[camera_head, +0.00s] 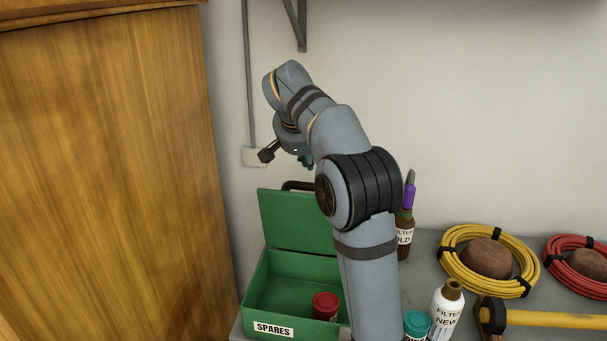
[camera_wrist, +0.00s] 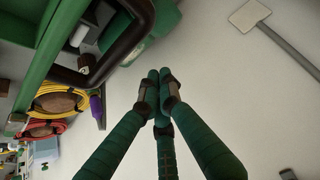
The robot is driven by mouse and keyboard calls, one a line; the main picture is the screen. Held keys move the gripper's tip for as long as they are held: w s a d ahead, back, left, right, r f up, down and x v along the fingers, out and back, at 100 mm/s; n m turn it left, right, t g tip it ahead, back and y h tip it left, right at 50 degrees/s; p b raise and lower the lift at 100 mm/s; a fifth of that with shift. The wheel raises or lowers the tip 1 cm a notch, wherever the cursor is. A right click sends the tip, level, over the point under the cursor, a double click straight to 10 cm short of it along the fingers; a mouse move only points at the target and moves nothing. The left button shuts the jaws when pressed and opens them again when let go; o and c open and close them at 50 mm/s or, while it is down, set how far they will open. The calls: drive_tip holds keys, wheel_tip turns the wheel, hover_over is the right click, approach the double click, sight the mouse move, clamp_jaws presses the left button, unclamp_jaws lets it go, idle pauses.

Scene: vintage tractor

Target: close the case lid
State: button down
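The green case (camera_head: 257,309), labelled SPARES, stands at the bench's left end. Its lid (camera_head: 295,222) is open, standing nearly upright at the back, with a black handle (camera_head: 297,185) on its top edge. My arm hides the right part of lid and case. My gripper (camera_head: 307,163) is above the lid, mostly hidden behind my arm. In the wrist view its green fingers (camera_wrist: 160,78) are drawn together at the tips with nothing seen between them. There the black handle (camera_wrist: 139,30) and green lid (camera_wrist: 47,45) lie upper left of the fingertips, with no contact visible.
A red container (camera_head: 326,306) sits inside the case. A wooden cabinet (camera_head: 110,170) fills the left. On the bench are bottles (camera_head: 446,312), a teal-lidded container (camera_head: 417,324), yellow (camera_head: 512,283) and red coils (camera_head: 566,268), and a yellow-handled hammer (camera_head: 550,319). A wall bracket (camera_head: 298,25) hangs above.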

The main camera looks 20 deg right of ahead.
drive_tip(key=shift+s+a+f+p, duration=0.25)
drive_tip(key=shift+s+a+f, duration=0.15)
drive_tip(key=shift+f, duration=0.2)
drive_tip(key=shift+s+a+f+p, duration=0.2)
drive_tip(key=shift+s+a+f, duration=0.1)
drive_tip(key=shift+s+f, duration=0.2)
drive_tip(key=shift+b, duration=0.3)
